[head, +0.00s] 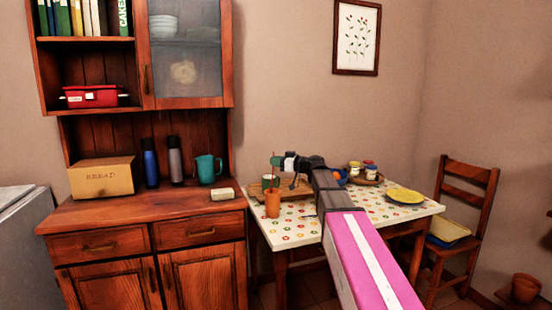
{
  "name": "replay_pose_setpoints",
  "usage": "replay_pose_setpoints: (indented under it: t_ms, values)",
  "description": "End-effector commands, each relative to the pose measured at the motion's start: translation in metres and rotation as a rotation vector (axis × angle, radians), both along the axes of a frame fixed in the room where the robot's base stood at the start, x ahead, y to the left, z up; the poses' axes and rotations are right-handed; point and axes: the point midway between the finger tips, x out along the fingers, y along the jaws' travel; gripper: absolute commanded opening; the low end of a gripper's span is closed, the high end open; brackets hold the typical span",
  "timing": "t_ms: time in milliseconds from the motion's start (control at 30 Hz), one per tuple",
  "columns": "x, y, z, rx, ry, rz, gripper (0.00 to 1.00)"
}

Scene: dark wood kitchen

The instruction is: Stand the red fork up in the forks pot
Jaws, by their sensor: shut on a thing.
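My gripper (284,162) is over the left part of the dotted table, at the end of my outstretched arm. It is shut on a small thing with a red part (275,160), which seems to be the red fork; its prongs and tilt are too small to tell. Just below stands a small pot with green and white on it (270,182). An orange-brown pot (272,204) stands nearer to me, at the table's left front. I cannot tell which is the forks pot, or whether the fork touches either one.
A wooden board (258,190) lies by the pots. Small jars on a round tray (366,180) and a yellow plate (404,196) are to the right of my arm. A dresser (150,215) stands left of the table, a chair (466,215) right.

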Motion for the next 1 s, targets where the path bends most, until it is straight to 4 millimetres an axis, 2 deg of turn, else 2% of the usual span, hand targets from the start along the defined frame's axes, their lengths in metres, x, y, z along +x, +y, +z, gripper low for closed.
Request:
replay_pose_setpoints:
  t_ms: [700,1000]
  values:
    - [0.0,0.0,-0.048,0.0,0.0,0.0,0.0]
    - [0.0,0.0,-0.057,0.001,0.0,0.0,0.0]
